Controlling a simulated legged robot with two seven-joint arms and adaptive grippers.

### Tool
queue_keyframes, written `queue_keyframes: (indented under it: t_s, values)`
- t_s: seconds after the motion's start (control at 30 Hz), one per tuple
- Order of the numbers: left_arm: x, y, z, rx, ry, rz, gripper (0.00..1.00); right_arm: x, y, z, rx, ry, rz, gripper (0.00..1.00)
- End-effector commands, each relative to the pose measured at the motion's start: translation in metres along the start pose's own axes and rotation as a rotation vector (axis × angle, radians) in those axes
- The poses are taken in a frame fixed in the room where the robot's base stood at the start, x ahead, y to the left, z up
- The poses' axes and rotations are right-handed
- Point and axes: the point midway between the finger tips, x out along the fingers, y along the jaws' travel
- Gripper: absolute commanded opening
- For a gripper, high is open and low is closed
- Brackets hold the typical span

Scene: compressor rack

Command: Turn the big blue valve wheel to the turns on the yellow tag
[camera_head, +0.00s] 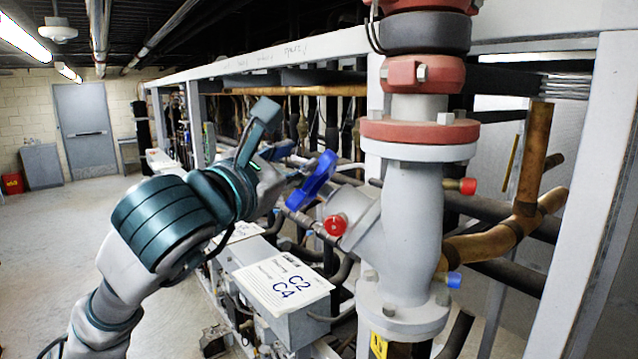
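The blue valve wheel (318,181) sits tilted, nearly edge-on, on the angled neck of a large grey valve body (410,230). My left gripper (264,148) is just left of the wheel, with one teal finger pointing up and away from it. Its other finger is not clearly seen, and I cannot tell whether the gripper touches the wheel. A yellow tag (378,345) with dark marks hangs low on the valve, partly cut off by the bottom edge and too small to read. My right gripper is not in view.
A red cap (335,225) sticks out just below the wheel. A grey box (290,310) with a white label reading C2 C4 stands below my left gripper. White frame beams (585,200) and copper pipes (500,240) flank the valve. Open floor (50,250) lies left.

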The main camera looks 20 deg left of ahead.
Motion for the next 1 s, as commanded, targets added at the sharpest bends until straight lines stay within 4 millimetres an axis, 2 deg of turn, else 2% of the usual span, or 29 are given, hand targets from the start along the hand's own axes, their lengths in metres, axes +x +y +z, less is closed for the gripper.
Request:
queue_keyframes:
  t_s: [0.43,1.0]
  values:
    - [-0.018,-0.012,0.022,0.01,0.009,-0.013,0.33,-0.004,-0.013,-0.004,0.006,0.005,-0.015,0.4]
    - [-0.054,-0.011,0.046,0.009,0.009,-0.014,0.33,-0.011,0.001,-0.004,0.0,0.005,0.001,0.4]
